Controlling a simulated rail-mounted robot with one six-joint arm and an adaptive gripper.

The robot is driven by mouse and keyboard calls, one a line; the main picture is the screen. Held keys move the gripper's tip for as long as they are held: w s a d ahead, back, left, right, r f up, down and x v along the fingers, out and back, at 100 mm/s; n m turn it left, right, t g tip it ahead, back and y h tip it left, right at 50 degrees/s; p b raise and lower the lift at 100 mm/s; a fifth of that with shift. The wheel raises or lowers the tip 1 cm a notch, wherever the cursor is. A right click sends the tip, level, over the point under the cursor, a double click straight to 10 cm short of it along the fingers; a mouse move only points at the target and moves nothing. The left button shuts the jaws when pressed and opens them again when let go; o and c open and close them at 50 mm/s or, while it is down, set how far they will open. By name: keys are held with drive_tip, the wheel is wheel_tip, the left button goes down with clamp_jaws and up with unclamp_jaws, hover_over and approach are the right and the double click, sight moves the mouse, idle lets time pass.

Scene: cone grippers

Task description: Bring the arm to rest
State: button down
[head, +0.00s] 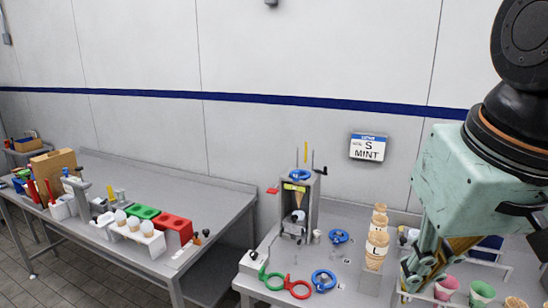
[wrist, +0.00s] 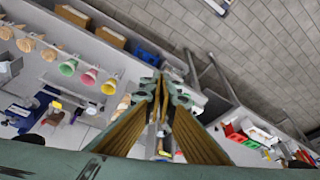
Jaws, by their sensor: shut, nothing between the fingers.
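My gripper (head: 410,280) hangs at the right of the head view, below the pale green wrist housing of my arm. It is over the right part of the right-hand bench. In the wrist view its two tan-padded fingers (wrist: 160,84) come together at the tips, with nothing held. The tips cover part of the bench behind them.
The right bench bears a cone press (head: 299,205), stacked cones (head: 376,250), red rings (head: 298,287) and blue rings (head: 323,280). Pink and green cups (head: 482,293) stand near my gripper. The left bench (head: 165,182) holds coloured blocks. A gap separates the benches.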

drive_tip(key=s+f, duration=0.2)
drive_tip(key=s, duration=0.5)
drive_tip(key=shift+s+f+b, duration=0.25)
drive_tip(key=shift+s+b, duration=0.05)
drive_tip(key=shift+b, duration=0.1)
